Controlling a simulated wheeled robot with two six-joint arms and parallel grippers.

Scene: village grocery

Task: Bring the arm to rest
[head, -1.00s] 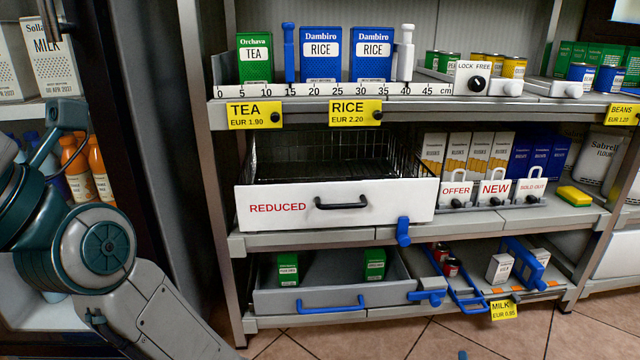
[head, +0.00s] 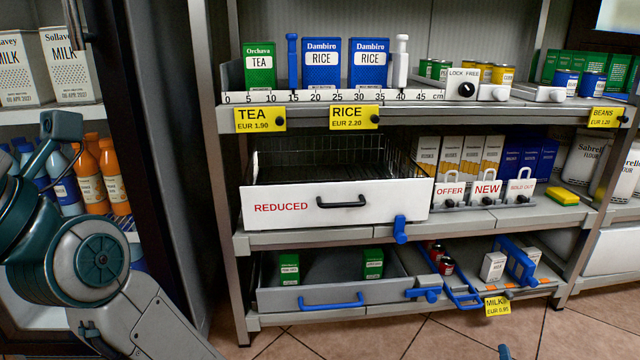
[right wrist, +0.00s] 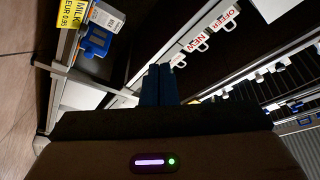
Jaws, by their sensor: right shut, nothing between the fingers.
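My right gripper (head: 505,352) shows only as a small dark blue tip at the bottom edge of the head view, over the tiled floor and below the shelves. In the right wrist view its two blue fingers (right wrist: 158,86) are together, with nothing between them. It is apart from the shelf unit. A teal and grey arm of mine (head: 95,258) fills the lower left of the head view, in front of the fridge. My left gripper is not in view.
The shelf unit holds the white REDUCED drawer (head: 392,205), a grey lower drawer (head: 335,297) with a blue handle, and a milk price tag (head: 497,306). An open fridge with milk cartons (head: 67,62) is at left. Floor (head: 440,338) in front is clear.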

